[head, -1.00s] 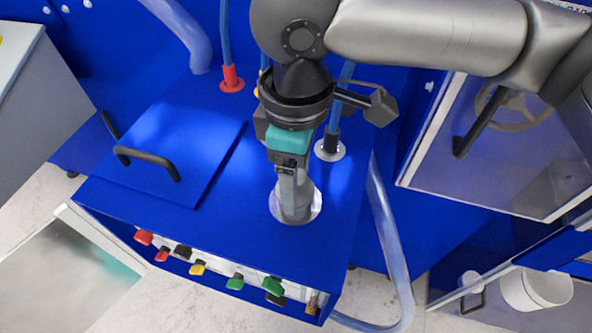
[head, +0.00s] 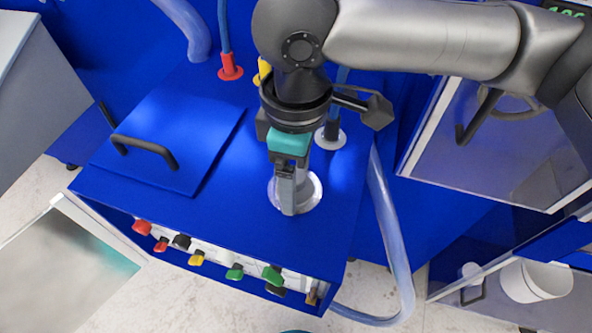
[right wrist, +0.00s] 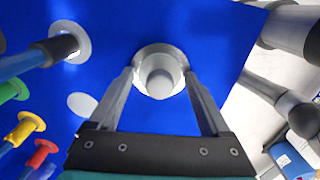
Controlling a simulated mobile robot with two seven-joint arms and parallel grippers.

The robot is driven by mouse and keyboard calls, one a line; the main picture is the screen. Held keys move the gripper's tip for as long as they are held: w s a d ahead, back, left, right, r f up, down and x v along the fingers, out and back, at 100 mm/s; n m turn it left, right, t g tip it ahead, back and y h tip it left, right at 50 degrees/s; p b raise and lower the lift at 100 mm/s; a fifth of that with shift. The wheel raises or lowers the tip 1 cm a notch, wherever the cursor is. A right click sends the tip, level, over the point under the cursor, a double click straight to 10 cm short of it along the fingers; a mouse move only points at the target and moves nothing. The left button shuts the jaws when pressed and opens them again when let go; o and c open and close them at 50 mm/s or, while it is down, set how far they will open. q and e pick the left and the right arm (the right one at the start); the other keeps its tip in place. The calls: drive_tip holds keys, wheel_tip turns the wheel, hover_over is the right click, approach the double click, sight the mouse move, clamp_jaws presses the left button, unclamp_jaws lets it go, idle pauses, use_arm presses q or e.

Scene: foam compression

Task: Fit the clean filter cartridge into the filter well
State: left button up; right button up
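The filter well shows as a pale round ring (head: 312,192) in the blue machine top. In the right wrist view its ring (right wrist: 141,60) surrounds a grey, round-ended cylinder (right wrist: 160,83), which looks like the filter cartridge. How deep the cylinder sits cannot be told. My right gripper (right wrist: 159,78) points down at the well. Its two fingers are spread, one on each side of the cylinder, with gaps showing between. In the head view the right gripper (head: 288,210) hides much of the ring and the cylinder. My left gripper is not in view.
A blue lid with a black handle (head: 146,150) lies left of the well. Hose fittings, red (head: 230,70), yellow (head: 263,72) and dark (head: 331,132), stand behind. A clear hose (head: 386,230) runs down the right side. Several coloured valve handles (head: 235,272) line the front.

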drive_tip(key=shift+o, duration=1.2)
drive_tip(key=shift+r, duration=0.1)
wheel_tip(320, 180, up, 15)
drive_tip(key=p, duration=0.1)
